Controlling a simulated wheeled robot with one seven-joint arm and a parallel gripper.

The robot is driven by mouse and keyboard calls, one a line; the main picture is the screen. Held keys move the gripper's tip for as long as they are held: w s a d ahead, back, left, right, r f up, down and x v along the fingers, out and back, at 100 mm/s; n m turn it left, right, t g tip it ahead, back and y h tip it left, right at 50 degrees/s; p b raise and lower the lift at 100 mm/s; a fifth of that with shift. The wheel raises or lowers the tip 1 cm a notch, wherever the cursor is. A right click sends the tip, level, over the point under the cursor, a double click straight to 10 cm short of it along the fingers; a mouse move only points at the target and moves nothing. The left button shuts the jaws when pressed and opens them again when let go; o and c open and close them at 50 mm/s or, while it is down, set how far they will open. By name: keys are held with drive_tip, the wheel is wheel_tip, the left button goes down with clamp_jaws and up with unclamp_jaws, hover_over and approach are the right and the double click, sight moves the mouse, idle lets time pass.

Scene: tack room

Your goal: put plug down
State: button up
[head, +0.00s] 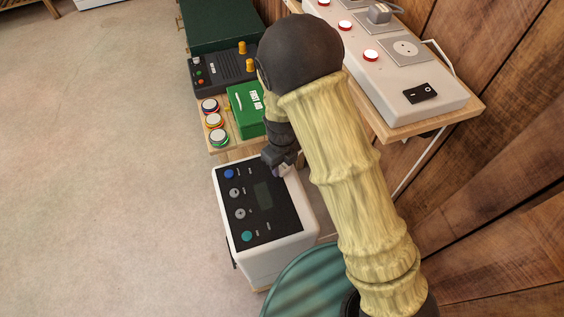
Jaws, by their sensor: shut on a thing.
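My gripper (281,166) points down at the upper right corner of a white box with a black control panel (265,195). It is shut on the plug (285,171), of which only a small pale grey part shows between the dark fingers. The rest of the plug is hidden by the fingers and my arm. I cannot tell whether the plug touches the box top. Another grey plug (380,13) sits in a socket of the white power strip (400,82) at the upper right.
A green first aid box (245,111), a black radio-like device (222,71) and several round buttons or tins (214,120) stand on a wooden shelf just beyond. A green ribbed round thing (305,285) is near the front. The wood wall is on the right; open floor lies left.

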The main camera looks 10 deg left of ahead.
drive_tip(key=o, duration=1.3)
wheel_tip(320, 180, up, 13)
drive_tip(key=shift+r+p, duration=0.1)
drive_tip(key=shift+p, duration=0.8)
